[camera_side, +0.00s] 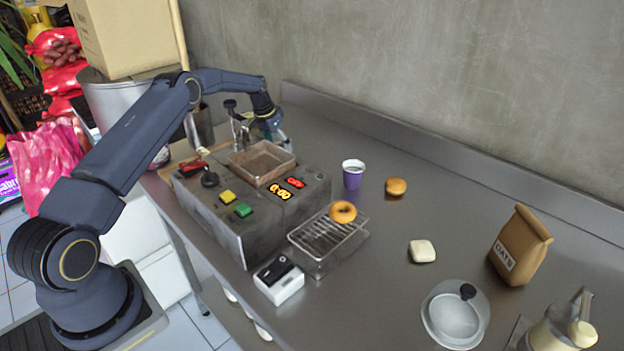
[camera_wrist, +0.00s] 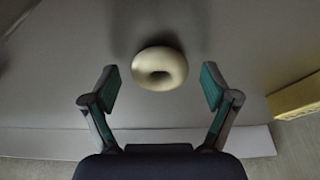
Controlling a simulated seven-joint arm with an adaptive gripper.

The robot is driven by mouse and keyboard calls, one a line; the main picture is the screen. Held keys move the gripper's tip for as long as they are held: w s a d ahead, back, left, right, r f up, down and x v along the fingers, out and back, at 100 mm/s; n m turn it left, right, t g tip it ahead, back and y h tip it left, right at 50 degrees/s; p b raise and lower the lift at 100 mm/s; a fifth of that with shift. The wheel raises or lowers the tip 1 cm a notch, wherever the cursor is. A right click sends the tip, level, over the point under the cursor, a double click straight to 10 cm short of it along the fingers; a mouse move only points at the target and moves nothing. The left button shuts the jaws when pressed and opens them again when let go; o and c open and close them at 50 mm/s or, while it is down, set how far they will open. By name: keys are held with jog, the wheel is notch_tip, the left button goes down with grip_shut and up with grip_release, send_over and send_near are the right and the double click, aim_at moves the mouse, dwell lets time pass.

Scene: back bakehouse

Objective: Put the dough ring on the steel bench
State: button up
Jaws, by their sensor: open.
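A pale, smooth dough ring (camera_wrist: 160,68) lies on a plain grey surface in the wrist view. It sits just beyond and between my spread fingertips, with a gap on both sides. My gripper (camera_wrist: 160,90) is open and empty, with green pads facing each other. In the side view my gripper (camera_side: 268,122) is low at the far side of the fryer, near the back wall. I cannot make out the pale ring in that view. The steel bench (camera_side: 390,290) runs along the wall.
The fryer (camera_side: 235,225) has a brown basket (camera_side: 262,160). In front are a wire rack (camera_side: 318,240) with a browned ring (camera_side: 343,212) and a white device (camera_side: 279,281). A purple cup (camera_side: 353,174), bun (camera_side: 396,187), pale square dough (camera_side: 422,251), paper bag (camera_side: 520,247) and lidded dish (camera_side: 455,318) stand rightward.

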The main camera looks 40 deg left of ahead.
jog(key=shift+r, duration=0.1)
jog(key=v, duration=1.2)
jog(key=s+d+r+t, duration=0.1)
jog(key=s+d+r, duration=1.4)
jog(key=d+r, duration=0.3)
jog(key=s+d+f, duration=0.2)
jog(key=s+d, duration=0.1)
jog(key=s, duration=0.4)
jog(key=s+d+f, duration=0.2)
jog(key=s+d, duration=0.1)
jog(key=s, duration=0.4)
jog(key=s+d+f+t, duration=0.1)
jog(key=s+d+f, duration=0.1)
jog(key=s, duration=0.5)
jog(key=shift+d, duration=0.5)
